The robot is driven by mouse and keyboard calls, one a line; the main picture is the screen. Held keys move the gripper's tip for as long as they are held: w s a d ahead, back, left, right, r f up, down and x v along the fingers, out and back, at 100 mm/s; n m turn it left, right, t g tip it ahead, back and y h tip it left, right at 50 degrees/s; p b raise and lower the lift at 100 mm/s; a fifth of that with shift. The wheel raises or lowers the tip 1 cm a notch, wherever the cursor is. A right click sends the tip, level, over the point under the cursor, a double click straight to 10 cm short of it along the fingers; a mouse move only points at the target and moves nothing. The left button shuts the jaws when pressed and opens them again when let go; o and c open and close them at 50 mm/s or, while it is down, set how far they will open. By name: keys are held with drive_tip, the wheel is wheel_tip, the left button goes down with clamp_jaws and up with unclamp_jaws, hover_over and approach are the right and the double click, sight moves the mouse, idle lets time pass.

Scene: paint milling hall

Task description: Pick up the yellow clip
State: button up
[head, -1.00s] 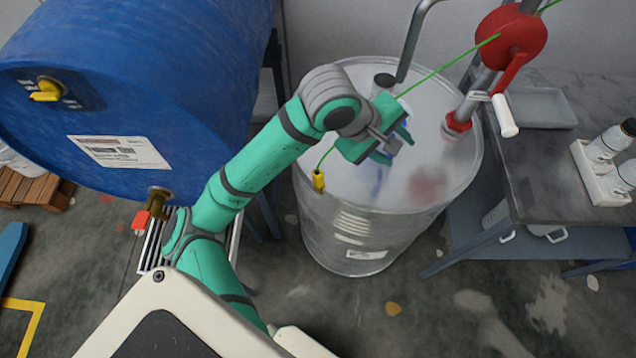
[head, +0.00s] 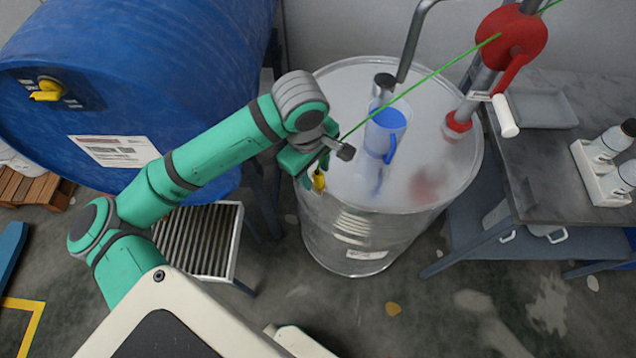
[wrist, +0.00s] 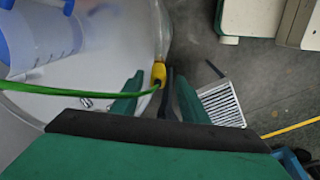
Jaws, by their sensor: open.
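The yellow clip (head: 319,182) is at the left rim of the pale metal drum (head: 350,225), with a green cable running from it. In the wrist view the clip (wrist: 158,73) shows just beyond my fingertips, between their lines, at the drum's edge. My gripper (head: 314,166) is at the drum's left rim, right by the clip and partly covering it in the head view. In the wrist view my gripper (wrist: 157,90) has its fingers apart, with the green cable passing across near the left finger. Whether a finger touches the clip, I cannot tell.
A blue-tinted jug (head: 386,132) stands on the drum lid under a grey pipe (head: 412,45). A red hand pump (head: 512,42) rises at the lid's right. A large blue drum (head: 130,80) is left, above a slatted grate (head: 198,240). A workbench (head: 550,170) is right.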

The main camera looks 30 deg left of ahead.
drive_tip(key=shift+w+d+f, duration=0.1)
drive_tip(key=shift+w+f, duration=0.05)
drive_tip(key=shift+f, duration=0.75)
drive_tip(key=shift+w+d+f, duration=0.1)
drive_tip(key=shift+w+f, duration=0.1)
drive_tip(key=shift+f, duration=0.7)
drive_tip(key=shift+w+d+f, duration=0.1)
drive_tip(key=shift+w+f, duration=0.05)
drive_tip(key=shift+f, duration=0.75)
clamp_jaws()
